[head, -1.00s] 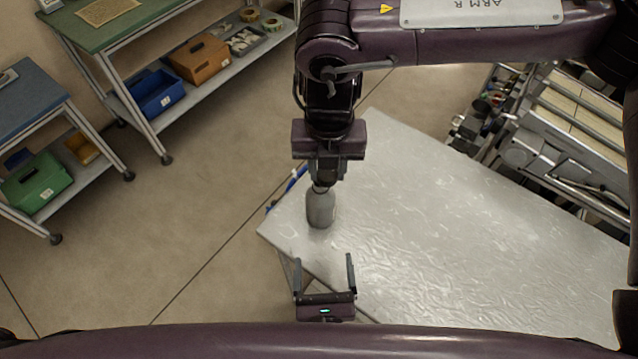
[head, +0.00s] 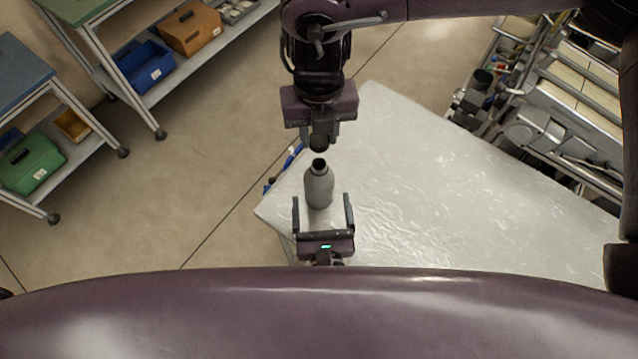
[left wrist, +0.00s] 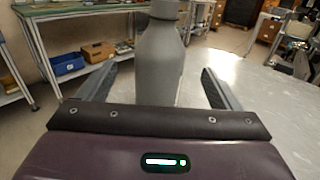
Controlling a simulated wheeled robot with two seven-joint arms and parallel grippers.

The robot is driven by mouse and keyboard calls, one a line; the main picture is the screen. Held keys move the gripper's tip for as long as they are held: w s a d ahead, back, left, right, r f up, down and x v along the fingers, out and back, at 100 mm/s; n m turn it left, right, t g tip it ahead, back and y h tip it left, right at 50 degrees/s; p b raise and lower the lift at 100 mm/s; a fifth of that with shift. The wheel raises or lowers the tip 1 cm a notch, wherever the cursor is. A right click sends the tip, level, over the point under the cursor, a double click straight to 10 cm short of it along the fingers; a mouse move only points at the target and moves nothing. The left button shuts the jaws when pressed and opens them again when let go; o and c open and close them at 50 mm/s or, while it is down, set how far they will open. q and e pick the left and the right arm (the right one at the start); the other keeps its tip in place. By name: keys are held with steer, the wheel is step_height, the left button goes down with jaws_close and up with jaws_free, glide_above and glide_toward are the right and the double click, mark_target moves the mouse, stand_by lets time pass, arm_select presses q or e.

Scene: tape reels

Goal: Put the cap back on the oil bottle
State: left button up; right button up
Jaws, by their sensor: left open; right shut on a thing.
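The grey oil bottle (head: 319,188) stands upright near the left corner of the table, with its dark open mouth showing in the head view. The dark cap (head: 320,144) is in my right gripper (head: 320,137), which is shut on it, just beyond the mouth in the picture and apart from it. My left gripper (head: 322,199) is open, its fingers pointing at the bottle from the near side. In the left wrist view the bottle (left wrist: 160,62) stands between the spread fingers of the left gripper (left wrist: 159,75), touching neither visibly. The bottle's top is cut off there.
The pale, glossy table (head: 430,190) is bare to the right of the bottle. A blue object (head: 290,158) shows at its left edge. Shelving with a blue bin (head: 143,66) and an orange bin (head: 190,28) stands at the back left. Metal machinery (head: 560,120) stands at the right.

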arm_select(q)
steer(key=w, duration=0.5)
steer(key=shift+w+a, duration=0.15)
steer(key=shift+a, duration=0.05)
arm_select(e)
steer(key=shift+s, duration=0.2)
arm_select(q)
steer(key=shift+w, duration=0.65)
arm_select(e)
steer(key=shift+w, duration=0.1)
arm_select(q)
steer(key=shift+s, duration=0.1)
steer(key=shift+c, duration=0.4)
steer(key=c, duration=1.4)
arm_select(e)
glide_above(319, 164)
steer(key=shift+f, duration=2.5)
steer(key=shift+f, duration=0.85)
steer(key=shift+f, duration=0.6)
